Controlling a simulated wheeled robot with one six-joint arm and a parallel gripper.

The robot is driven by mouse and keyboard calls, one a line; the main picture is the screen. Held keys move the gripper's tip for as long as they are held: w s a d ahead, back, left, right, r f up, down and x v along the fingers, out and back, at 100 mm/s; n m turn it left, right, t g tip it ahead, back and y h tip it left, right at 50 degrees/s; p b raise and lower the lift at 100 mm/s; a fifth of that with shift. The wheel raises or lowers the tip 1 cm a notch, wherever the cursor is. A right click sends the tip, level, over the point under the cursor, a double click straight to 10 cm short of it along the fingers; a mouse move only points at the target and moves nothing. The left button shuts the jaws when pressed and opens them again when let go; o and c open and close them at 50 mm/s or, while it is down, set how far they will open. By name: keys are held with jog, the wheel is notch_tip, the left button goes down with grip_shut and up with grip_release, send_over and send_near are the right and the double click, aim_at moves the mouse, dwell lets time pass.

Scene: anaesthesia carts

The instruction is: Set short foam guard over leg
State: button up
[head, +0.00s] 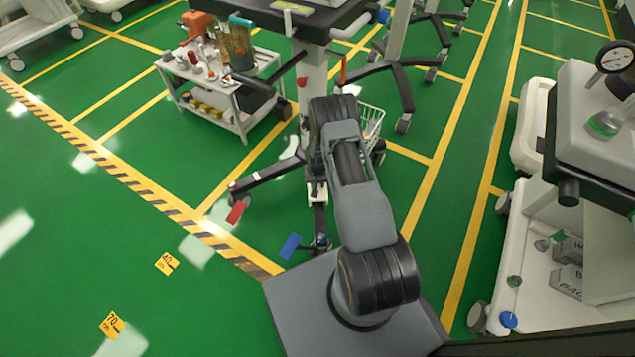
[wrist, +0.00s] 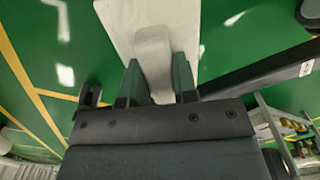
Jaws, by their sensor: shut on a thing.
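In the wrist view, my gripper (wrist: 158,85) is shut on a pale grey-white block (wrist: 153,48), which looks like the short foam guard. Its two dark green fingers press on the block's left and right sides. A broad white surface lies behind the block, and I cannot tell whether they touch. A dark cart leg (wrist: 262,72) with a small label runs off to the right of the fingers. In the head view, one dark leg (head: 272,174) reaches left from the foot of the white column (head: 313,80). My arm hides much of the base, and the held block cannot be made out there.
A white trolley (head: 215,95) with bottles stands left of the column. A wire basket (head: 371,122) is right of my arm. Another cart (head: 600,120) stands at the right. Red (head: 238,211) and blue (head: 290,246) cards lie on the floor. The left floor is mostly open.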

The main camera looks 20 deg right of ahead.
jog(key=shift+f+b, duration=1.8)
jog(key=shift+f, duration=0.4)
jog(key=o, duration=1)
jog(key=shift+r, duration=0.1)
notch_tip(320, 180, up, 14)
jog(key=p, duration=0.5)
jog(key=shift+f, duration=0.2)
